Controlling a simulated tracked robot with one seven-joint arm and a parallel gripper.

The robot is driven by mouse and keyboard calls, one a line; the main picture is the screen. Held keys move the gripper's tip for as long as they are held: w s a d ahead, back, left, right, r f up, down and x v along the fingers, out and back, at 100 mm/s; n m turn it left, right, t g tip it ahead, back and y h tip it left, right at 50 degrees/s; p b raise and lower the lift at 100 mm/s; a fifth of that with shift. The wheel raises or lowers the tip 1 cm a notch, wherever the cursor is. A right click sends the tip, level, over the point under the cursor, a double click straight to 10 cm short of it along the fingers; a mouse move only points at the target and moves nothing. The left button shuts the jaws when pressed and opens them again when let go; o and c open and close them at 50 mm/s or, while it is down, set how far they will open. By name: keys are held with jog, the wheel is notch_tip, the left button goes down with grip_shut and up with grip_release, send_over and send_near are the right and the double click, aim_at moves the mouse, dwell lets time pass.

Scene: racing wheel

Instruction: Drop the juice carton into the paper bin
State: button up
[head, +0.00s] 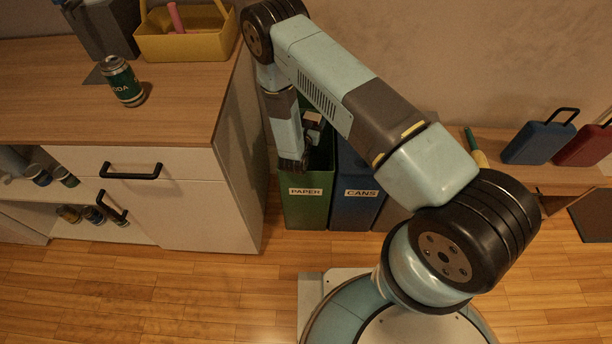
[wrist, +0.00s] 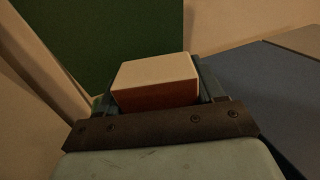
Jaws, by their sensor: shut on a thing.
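The juice carton (wrist: 158,80) shows in the wrist view as a small box with a pale top face and a red-brown side. My gripper (wrist: 155,94) is shut on it, with a finger at each side. In the head view my gripper (head: 312,130) is low by the mouth of the green paper bin (head: 307,213), and only a small pale part of the carton (head: 313,117) shows. The green bin (wrist: 100,40) fills the upper left of the wrist view. My arm hides much of the bin's opening, so I cannot tell whether the carton is inside its rim.
The blue cans bin (head: 358,210) stands directly right of the paper bin, and another bin is partly hidden beyond it. The counter (head: 190,110) with a soda can (head: 123,82) and a yellow caddy (head: 187,42) is at left. Floor in front is clear.

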jog(key=o, duration=1.1)
jog(key=v, duration=1.4)
jog(key=shift+w, duration=0.1)
